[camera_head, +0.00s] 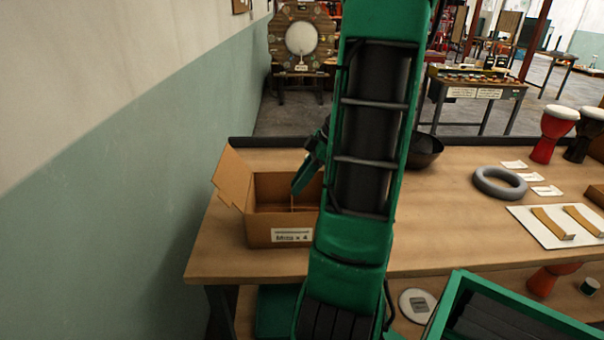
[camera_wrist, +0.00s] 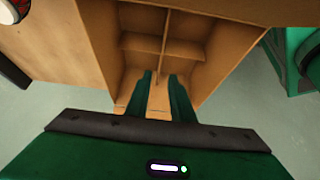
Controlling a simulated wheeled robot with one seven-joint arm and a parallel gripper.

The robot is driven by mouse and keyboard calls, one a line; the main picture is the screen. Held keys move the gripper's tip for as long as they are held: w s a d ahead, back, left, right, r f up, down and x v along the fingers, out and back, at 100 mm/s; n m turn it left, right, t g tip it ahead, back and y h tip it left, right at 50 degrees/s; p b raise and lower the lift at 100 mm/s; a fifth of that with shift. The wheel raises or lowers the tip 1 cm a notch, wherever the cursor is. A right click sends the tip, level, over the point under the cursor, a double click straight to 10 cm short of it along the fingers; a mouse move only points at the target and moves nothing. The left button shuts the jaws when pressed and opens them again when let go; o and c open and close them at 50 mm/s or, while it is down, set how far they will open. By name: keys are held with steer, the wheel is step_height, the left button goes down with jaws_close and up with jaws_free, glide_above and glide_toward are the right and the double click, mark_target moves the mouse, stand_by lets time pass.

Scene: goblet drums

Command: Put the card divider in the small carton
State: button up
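The small carton (camera_head: 258,228) stands on the wooden table at its left end, with a flap raised on its left. The brown card divider (camera_wrist: 144,43) shows inside the carton (camera_wrist: 94,45) in the wrist view as crossing panels. Part of it also shows in the head view, mostly hidden by my arm. My gripper (camera_wrist: 160,76) reaches over the carton's opening. Its two green fingers are apart, one on each side of a divider panel, with a visible gap between them. How deep the divider sits is hard to tell. The gripper (camera_head: 298,190) is partly behind my arm in the head view.
The wooden table (camera_head: 455,220) has clear room right of my arm. A dark bowl (camera_head: 425,150), a grey ring (camera_head: 499,183), white cards and a white board with two curved pieces (camera_head: 553,225) are there. Drums (camera_head: 552,135) stand at the back right. A wall (camera_head: 120,190) is close on the left.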

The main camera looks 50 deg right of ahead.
steer(key=shift+r, duration=0.45)
steer(key=v, duration=1.2)
steer(key=a+f+m+g+h, duration=0.25)
steer(key=a+m, duration=0.45)
steer(key=a, duration=0.7)
steer(key=s+a+f+m+g, duration=0.1)
steer(key=s+a+f+m, duration=0.1)
steer(key=s+a+m, duration=0.1)
steer(key=s+a+f+m+g+h, duration=0.1)
steer(key=s+a+f+m, duration=0.2)
steer(key=s, duration=0.3)
steer(key=shift+m, duration=0.7)
steer(key=shift+s+a, duration=0.1)
steer(key=shift+a, duration=0.05)
